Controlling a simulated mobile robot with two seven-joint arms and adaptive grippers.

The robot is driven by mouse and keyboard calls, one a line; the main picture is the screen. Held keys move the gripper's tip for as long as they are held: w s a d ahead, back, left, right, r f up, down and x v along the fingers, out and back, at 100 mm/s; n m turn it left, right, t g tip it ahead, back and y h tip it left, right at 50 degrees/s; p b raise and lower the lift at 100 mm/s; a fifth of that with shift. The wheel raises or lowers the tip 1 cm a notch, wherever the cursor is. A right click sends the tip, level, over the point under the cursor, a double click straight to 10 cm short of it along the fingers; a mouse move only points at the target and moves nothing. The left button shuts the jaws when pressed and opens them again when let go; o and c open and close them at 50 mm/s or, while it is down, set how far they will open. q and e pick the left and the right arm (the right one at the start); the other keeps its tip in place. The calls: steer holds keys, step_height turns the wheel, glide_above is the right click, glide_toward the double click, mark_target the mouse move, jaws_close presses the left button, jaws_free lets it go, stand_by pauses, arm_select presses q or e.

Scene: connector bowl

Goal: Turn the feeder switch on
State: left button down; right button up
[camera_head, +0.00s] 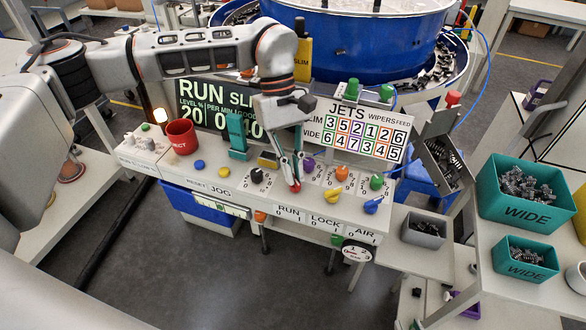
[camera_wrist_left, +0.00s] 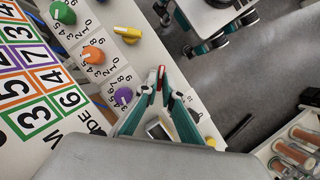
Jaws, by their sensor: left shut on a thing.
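My left gripper (camera_head: 294,181) reaches down from above, shut on a small red handle (camera_head: 295,188) nearest the RUN label. In the left wrist view the red handle (camera_wrist_left: 162,76) shows between the fingertips of my left gripper (camera_wrist_left: 156,84). A yellow handle (camera_head: 332,196) and a blue handle (camera_head: 373,205) stand to its right. My right gripper is not in view.
Black (camera_head: 256,176), purple (camera_head: 307,164), orange (camera_head: 341,173) and green (camera_head: 376,182) dial knobs sit close to my left gripper. A red cup (camera_head: 182,137) stands on the panel's left. A blue bowl feeder (camera_head: 345,45) stands behind; teal bins (camera_head: 530,197) stand right.

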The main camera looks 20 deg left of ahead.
arm_select(q)
steer(key=c, duration=2.2)
jaws_free()
steer(key=v, duration=1.2)
